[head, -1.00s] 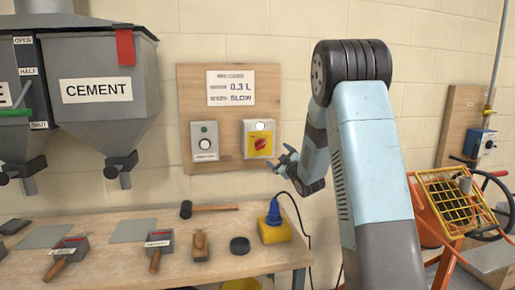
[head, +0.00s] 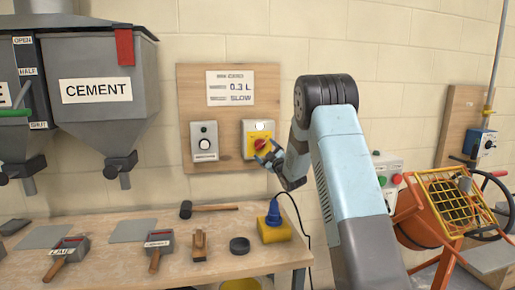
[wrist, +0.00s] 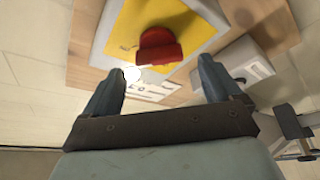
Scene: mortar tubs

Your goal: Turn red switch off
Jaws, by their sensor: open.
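The red switch (head: 260,144) is a rotary knob on a yellow plate (head: 251,131) of a box on the wooden wall board. In the wrist view the red knob (wrist: 158,46) stands just beyond my fingertips, between their lines, on its yellow plate (wrist: 195,22). My gripper (head: 266,158) is open in front of the switch's lower right in the head view; its fingers (wrist: 162,78) show apart and empty in the wrist view. I see no contact with the knob. The gripper partly covers the box's lower part in the head view.
A grey box with a dial (head: 204,141) is left of the switch, below a paper sign (head: 230,88). The workbench (head: 120,260) below holds a mallet (head: 208,208), scoops and a yellow block with a blue plug (head: 273,226). A cement hopper (head: 97,65) hangs left.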

